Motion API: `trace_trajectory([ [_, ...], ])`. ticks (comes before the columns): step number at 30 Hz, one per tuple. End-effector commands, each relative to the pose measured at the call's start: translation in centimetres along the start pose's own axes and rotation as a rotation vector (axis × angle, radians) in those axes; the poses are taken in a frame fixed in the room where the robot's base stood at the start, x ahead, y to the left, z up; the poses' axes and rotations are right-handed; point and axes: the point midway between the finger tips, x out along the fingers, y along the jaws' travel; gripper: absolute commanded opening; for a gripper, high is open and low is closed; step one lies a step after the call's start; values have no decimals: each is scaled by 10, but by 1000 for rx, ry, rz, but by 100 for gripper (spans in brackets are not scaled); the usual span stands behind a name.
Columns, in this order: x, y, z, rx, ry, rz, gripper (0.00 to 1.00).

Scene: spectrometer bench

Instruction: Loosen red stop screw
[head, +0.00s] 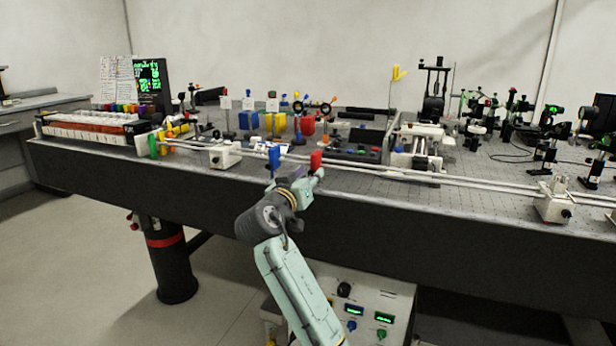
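An upright red piece (316,160) stands at the front rail, just beyond the end of my arm. It may be the red stop or its screw; a separate screw is too small to make out. My gripper (298,178) is at the bench's front edge, close below and left of the red piece. My wrist hides most of the fingers, so I cannot tell whether they are open or touch anything. An upright blue piece (274,160) stands just left of my gripper. The pale rail (440,179) runs along the bench front.
A white carriage (225,156) sits on the rail to the left, and another (553,203) to the right. Green (153,146) and yellow pieces stand at the rail's left end. A dark control box (352,150) lies behind the red piece. Optics crowd the bench's back.

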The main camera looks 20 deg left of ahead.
Motion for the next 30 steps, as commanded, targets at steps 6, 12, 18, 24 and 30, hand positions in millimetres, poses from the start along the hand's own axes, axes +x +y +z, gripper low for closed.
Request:
trace_trajectory([
  [6, 0, 0, 0, 0, 0, 0, 22],
  [12, 0, 0, 0, 0, 0, 0, 8],
  [18, 0, 0, 0, 0, 0, -1, 0],
  [24, -1, 0, 0, 0, 0, -1, 0],
  [30, -1, 0, 0, -20, 0, -1, 0],
])
